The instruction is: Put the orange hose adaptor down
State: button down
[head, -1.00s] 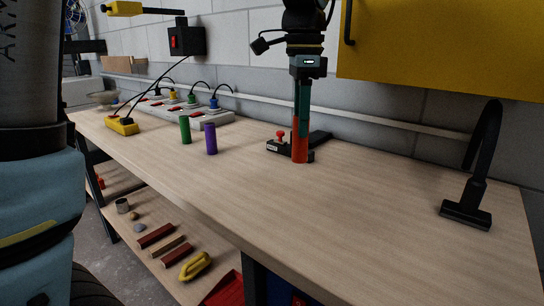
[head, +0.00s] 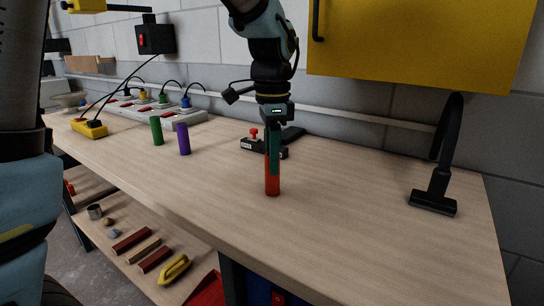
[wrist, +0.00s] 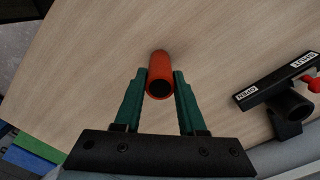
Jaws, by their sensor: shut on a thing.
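The orange hose adaptor (head: 272,184) is an upright tube in the head view, low over the middle of the wooden bench top. Its lower end appears at or very near the wood; I cannot tell if it touches. My gripper (head: 273,160) points straight down and is shut on its upper part, hiding that part. In the wrist view the adaptor (wrist: 160,74) shows its open end between the two green fingers (wrist: 159,92).
A black fixture with a red knob (head: 254,134) stands behind my gripper; its OPEN and SHUT labels show in the wrist view (wrist: 272,82). Green (head: 156,131) and purple (head: 183,139) cylinders stand left. The bench front (head: 340,230) is clear.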

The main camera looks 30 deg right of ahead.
jog(key=shift+c, duration=2.4)
grip_release()
notch_tip(320, 180, up, 12)
jog(key=shift+r, duration=0.1)
